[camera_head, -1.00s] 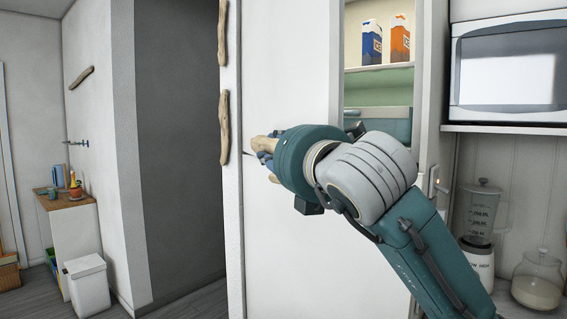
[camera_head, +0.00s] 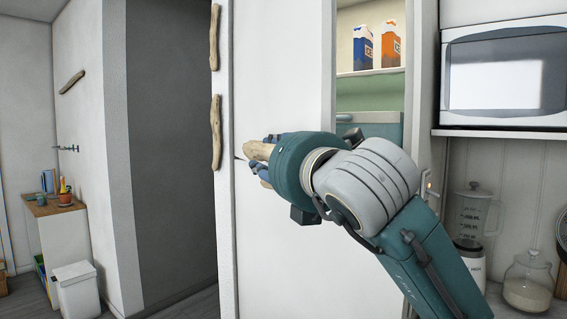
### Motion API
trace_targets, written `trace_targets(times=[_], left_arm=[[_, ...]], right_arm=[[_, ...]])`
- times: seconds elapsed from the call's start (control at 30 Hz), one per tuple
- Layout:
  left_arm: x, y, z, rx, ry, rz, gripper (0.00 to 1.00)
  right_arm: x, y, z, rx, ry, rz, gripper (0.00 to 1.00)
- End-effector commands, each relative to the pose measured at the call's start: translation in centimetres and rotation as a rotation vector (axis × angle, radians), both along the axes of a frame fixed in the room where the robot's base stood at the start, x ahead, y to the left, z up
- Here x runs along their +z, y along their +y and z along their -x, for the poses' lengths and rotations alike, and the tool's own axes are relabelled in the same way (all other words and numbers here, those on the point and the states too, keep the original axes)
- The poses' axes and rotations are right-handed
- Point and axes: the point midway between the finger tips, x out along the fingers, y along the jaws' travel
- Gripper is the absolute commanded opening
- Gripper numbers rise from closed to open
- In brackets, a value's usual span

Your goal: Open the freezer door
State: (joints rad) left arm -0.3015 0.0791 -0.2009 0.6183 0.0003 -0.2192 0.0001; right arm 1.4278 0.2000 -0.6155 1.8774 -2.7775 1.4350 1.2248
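A tall white door panel (camera_head: 285,70) fills the middle of the view, with a thin horizontal seam at its left edge near my gripper. A short pale driftwood handle (camera_head: 258,150) shows at my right gripper (camera_head: 262,165). The gripper's bluish fingers are beside or around this handle, mostly hidden behind my wrist, so I cannot tell whether they are closed on it. Which part of the panel is the freezer door is unclear. My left gripper is not in view.
Right of the panel, an opening shows a shelf with a blue carton (camera_head: 363,47) and an orange carton (camera_head: 390,44). A microwave (camera_head: 505,75), blender (camera_head: 472,225) and jar (camera_head: 528,280) stand further right. Two driftwood handles (camera_head: 215,132) are at left, beside a dark grey recess (camera_head: 170,150).

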Motion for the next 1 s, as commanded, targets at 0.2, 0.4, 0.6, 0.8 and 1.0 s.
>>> trace_targets(times=[0.2, 0.4, 0.6, 0.8, 1.0], left_arm=[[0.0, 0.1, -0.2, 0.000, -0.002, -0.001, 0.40], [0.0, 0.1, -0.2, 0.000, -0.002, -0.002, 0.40], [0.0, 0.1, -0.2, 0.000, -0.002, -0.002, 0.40], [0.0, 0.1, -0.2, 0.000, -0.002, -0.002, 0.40], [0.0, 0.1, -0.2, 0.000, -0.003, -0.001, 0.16]], right_arm=[[0.0, -1.7, 4.4, 0.000, -0.004, 0.002, 0.32], [0.0, -3.0, 7.9, -0.001, -0.002, 0.001, 0.32], [-0.1, -3.6, 9.4, -0.002, 0.001, 0.000, 0.32], [-0.1, -3.7, 9.6, -0.002, 0.002, 0.001, 0.32], [-0.3, -3.1, 9.7, 0.015, 0.006, -0.011, 0.32]])
